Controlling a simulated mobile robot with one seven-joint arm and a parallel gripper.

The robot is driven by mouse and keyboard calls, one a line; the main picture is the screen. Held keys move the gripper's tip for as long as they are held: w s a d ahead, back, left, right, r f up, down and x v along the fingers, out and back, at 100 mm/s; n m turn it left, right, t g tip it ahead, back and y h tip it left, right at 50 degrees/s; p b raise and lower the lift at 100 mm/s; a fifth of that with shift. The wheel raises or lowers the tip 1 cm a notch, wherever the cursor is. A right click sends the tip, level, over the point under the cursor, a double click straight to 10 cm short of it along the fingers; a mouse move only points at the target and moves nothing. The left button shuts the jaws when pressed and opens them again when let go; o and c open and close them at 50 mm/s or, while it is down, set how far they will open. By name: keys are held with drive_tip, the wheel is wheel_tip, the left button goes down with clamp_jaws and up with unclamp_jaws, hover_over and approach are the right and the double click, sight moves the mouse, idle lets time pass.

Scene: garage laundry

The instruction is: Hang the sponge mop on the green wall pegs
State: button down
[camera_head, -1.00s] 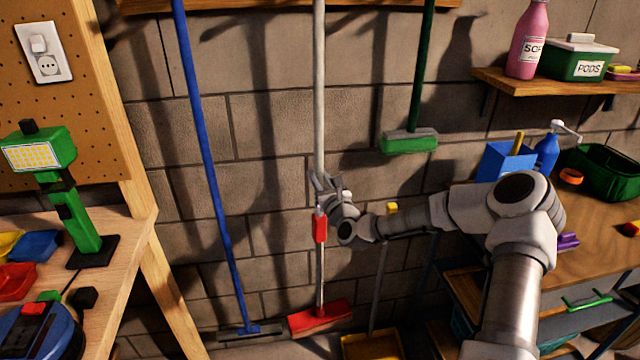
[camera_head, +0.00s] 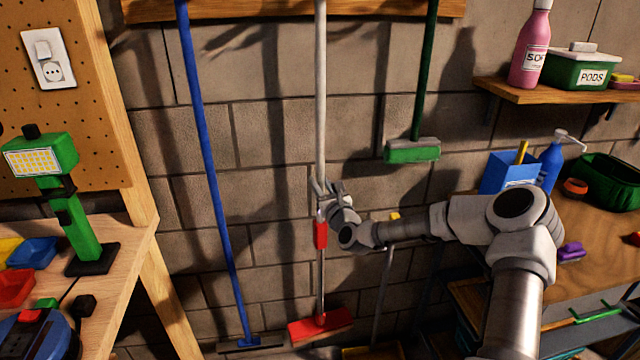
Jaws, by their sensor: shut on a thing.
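The sponge mop, as I take it, has a long pale pole (camera_head: 320,110), a red sleeve and a red head (camera_head: 321,325). It stands almost upright before the block wall, its head low near the floor. My gripper (camera_head: 326,192) is shut on the pole just above the red sleeve. The pole's top runs out of the picture. A wooden rail (camera_head: 290,9) crosses the wall at the top edge. No green pegs show in this view.
A blue-handled squeegee (camera_head: 205,150) is left of the mop, and a green brush (camera_head: 413,150) hangs to the right. A grey pole (camera_head: 382,290) stands behind my arm. A workbench with a green lamp (camera_head: 72,200) is left; a shelf (camera_head: 545,92) and table (camera_head: 600,235) are right.

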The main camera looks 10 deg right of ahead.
drive_tip(key=shift+f+b, duration=0.75)
drive_tip(key=shift+b, duration=0.15)
drive_tip(key=c, duration=0.6)
unclamp_jaws()
drive_tip(key=shift+f, duration=0.15)
